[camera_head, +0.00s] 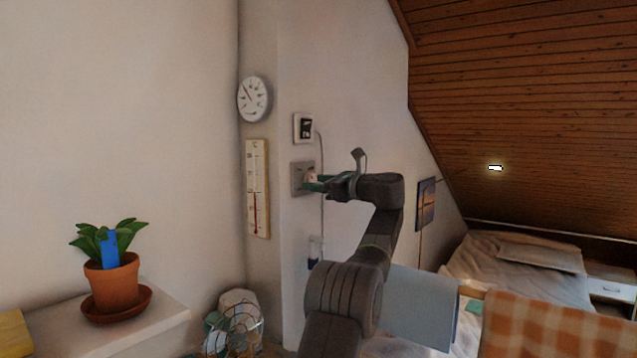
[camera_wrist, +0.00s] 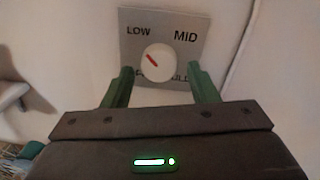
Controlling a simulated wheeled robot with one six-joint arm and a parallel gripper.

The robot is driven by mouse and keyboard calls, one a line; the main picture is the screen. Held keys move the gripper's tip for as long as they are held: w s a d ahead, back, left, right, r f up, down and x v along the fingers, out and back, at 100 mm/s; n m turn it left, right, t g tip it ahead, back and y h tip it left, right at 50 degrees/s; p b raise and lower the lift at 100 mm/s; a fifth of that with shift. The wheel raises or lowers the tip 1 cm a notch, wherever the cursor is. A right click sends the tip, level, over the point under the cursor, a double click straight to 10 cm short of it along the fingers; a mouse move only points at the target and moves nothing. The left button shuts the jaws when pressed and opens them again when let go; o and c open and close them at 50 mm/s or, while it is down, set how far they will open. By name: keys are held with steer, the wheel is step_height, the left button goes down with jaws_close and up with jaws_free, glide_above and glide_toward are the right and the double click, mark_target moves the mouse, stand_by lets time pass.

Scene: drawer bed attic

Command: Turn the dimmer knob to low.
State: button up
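The dimmer is a grey square plate (camera_head: 299,170) on the wall, with a round white knob (camera_wrist: 158,62). In the wrist view the plate (camera_wrist: 192,22) reads LOW at upper left and MID at upper right; the lower lettering is partly hidden by the knob and fingers. The knob's red mark lies on its upper left side and points toward LOW. My gripper (camera_wrist: 160,72) is open, its green fingers on either side of the knob with a visible gap at each side. In the head view my gripper (camera_head: 315,184) is close to the plate and partly covers it.
A white-framed switch (camera_head: 303,127) is above the plate, with a cable running down beside it. A thermometer (camera_head: 257,188) and round dial (camera_head: 254,98) hang to the left. A potted plant (camera_head: 112,279) stands on a ledge. A small ceiling light (camera_head: 495,168) glows.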

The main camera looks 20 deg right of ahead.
steer(key=shift+s+r, duration=0.1)
steer(key=shift+r, duration=0.1)
steer(key=b+v, duration=0.2)
steer(key=v, duration=1.1)
steer(key=shift+s+d, duration=0.2)
steer(key=shift+s, duration=0.15)
steer(key=shift+w+a+f, duration=0.1)
steer(key=shift+w, duration=0.05)
steer(key=p+x, duration=0.2)
steer(key=x, duration=1.1)
steer(key=shift+w+a, duration=0.2)
steer(key=shift+w, duration=0.1)
